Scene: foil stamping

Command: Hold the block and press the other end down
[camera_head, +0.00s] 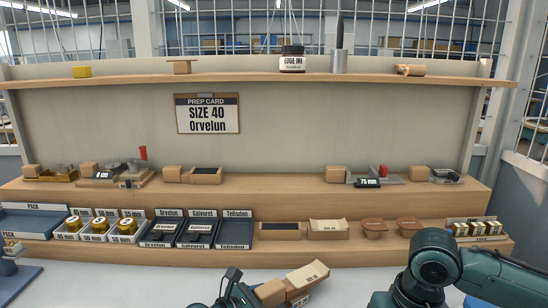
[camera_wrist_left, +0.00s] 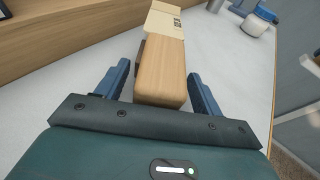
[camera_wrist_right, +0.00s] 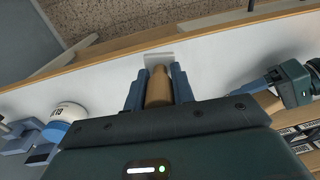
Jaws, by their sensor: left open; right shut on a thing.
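A wooden block (camera_head: 270,292) is at the bottom middle of the head view, with a kraft-coloured labelled piece (camera_head: 307,275) at its far end. In the left wrist view the block (camera_wrist_left: 163,75) lies between the fingers of my left gripper (camera_wrist_left: 163,90), which is open with a finger on each side. The kraft piece (camera_wrist_left: 166,22) shows beyond it. My right gripper (camera_wrist_right: 158,85) is shut on a brown rounded wooden handle (camera_wrist_right: 158,92). A pale flat piece (camera_wrist_right: 160,58) shows just beyond the handle. The right gripper's fingers are out of the head view.
A two-step wooden shelf (camera_head: 250,187) with blocks, trays and tools runs along the back. A prep card (camera_head: 208,114) reads "SIZE 40 Orvelun". A white jar (camera_wrist_right: 70,111) shows in the right wrist view. The white tabletop (camera_head: 150,285) is clear left of the block.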

